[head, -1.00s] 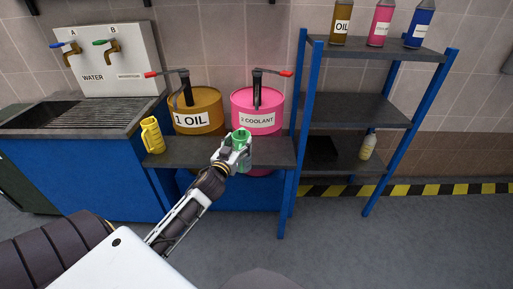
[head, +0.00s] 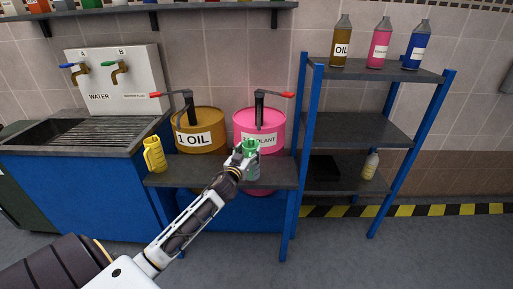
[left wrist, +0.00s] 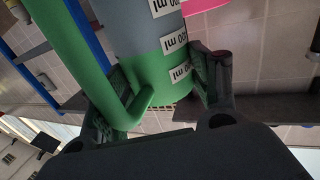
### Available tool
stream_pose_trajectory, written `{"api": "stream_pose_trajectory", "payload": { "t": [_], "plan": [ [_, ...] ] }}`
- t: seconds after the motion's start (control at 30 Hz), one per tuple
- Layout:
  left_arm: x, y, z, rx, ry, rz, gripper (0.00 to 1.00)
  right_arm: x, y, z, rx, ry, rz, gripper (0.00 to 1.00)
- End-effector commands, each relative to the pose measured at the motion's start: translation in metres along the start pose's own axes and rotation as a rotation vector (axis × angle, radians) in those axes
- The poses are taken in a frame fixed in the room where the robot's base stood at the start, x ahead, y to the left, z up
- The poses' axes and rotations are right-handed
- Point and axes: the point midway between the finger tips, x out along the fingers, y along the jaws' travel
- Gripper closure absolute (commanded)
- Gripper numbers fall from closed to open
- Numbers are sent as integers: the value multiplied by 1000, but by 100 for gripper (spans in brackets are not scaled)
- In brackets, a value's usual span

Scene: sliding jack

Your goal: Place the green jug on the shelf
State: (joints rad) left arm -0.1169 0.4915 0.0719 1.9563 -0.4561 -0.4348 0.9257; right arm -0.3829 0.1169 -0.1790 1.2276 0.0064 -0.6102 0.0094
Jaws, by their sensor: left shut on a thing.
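The green jug (head: 251,149) is in the grasp of my left gripper (head: 241,156), in front of the pink coolant drum in the head view. In the left wrist view the jug (left wrist: 150,75) is large, with a green handle and white volume labels, and the left gripper's fingers (left wrist: 160,105) are closed on its two sides. The blue-framed shelf (head: 359,128) with grey boards stands to the right of the jug. My right gripper is not in view.
A yellow jug (head: 154,154) stands on the low bench (head: 181,180) at the left. The oil drum (head: 200,130) and coolant drum (head: 260,125) stand behind. The shelf holds several bottles on top, a black tray (head: 324,168) and a pale bottle (head: 370,166) low. Its middle board is clear.

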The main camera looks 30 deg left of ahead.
Motion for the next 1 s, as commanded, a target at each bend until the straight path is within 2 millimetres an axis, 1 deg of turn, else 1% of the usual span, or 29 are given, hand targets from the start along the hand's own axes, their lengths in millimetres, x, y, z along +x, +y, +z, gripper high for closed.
{"api": "stream_pose_trajectory", "payload": {
  "t": [0.03, 0.23, 0.5, 1.0],
  "plan": [
    [6, -1, -3, 2, 5, 0, 100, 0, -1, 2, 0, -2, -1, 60],
    [24, 0, -3, 1, 5, 0, 100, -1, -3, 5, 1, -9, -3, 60],
    [48, -1, -3, 3, 6, 0, 100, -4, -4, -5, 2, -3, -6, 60],
    [90, -1, -3, 1, 5, -1, 100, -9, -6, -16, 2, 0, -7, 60]
  ]
}}
